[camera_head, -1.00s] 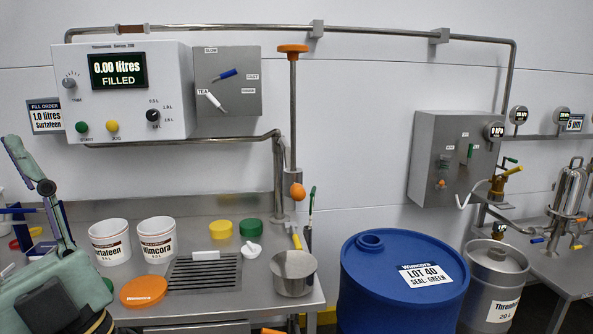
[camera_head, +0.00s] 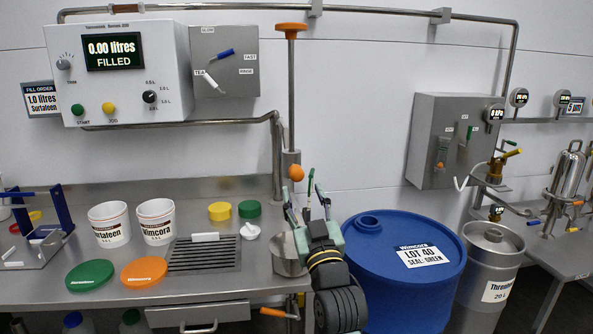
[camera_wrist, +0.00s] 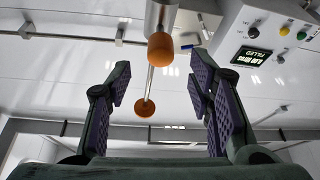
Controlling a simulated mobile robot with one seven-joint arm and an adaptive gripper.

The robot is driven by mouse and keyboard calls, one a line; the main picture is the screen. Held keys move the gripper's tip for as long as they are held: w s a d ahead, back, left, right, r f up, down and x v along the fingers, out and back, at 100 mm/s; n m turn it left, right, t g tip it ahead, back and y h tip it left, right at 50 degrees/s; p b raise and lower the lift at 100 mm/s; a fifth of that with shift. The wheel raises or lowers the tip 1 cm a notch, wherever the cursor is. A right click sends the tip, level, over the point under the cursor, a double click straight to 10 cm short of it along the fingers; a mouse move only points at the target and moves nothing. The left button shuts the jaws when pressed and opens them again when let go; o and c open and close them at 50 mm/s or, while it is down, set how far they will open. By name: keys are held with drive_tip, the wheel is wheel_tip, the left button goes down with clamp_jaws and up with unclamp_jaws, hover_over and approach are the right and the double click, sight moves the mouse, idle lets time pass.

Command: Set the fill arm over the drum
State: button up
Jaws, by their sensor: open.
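A steel pipe arm (camera_head: 185,124) runs left from a steel post (camera_head: 279,165) and ends below the control box; I take it as the fill arm. Beside the post a rod carries an orange cap (camera_head: 291,28) on top and an orange ball knob (camera_head: 296,172) low down. The blue drum (camera_head: 400,280) stands right of the bench, with an open bung on its top. My gripper (camera_head: 307,196) is open and empty, pointing up just below the knob. In the wrist view the knob (camera_wrist: 161,48) shows beyond and between the spread fingers (camera_wrist: 160,85).
The bench holds two white tubs (camera_head: 109,225), an orange lid (camera_head: 144,272), a green lid (camera_head: 90,275) and a drain grate (camera_head: 205,255). A steel pot (camera_head: 285,262) is partly hidden behind my gripper. A steel keg (camera_head: 488,275) stands right of the drum.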

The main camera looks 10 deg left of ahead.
sight(298, 179)
drive_tip(key=p+x, duration=0.2)
drive_tip(key=x, duration=0.5)
drive_tip(key=shift+w+a+r, duration=0.15)
drive_tip(key=shift+w, duration=0.1)
drive_tip(key=shift+c, duration=0.2)
clamp_jaws()
idle(0.4)
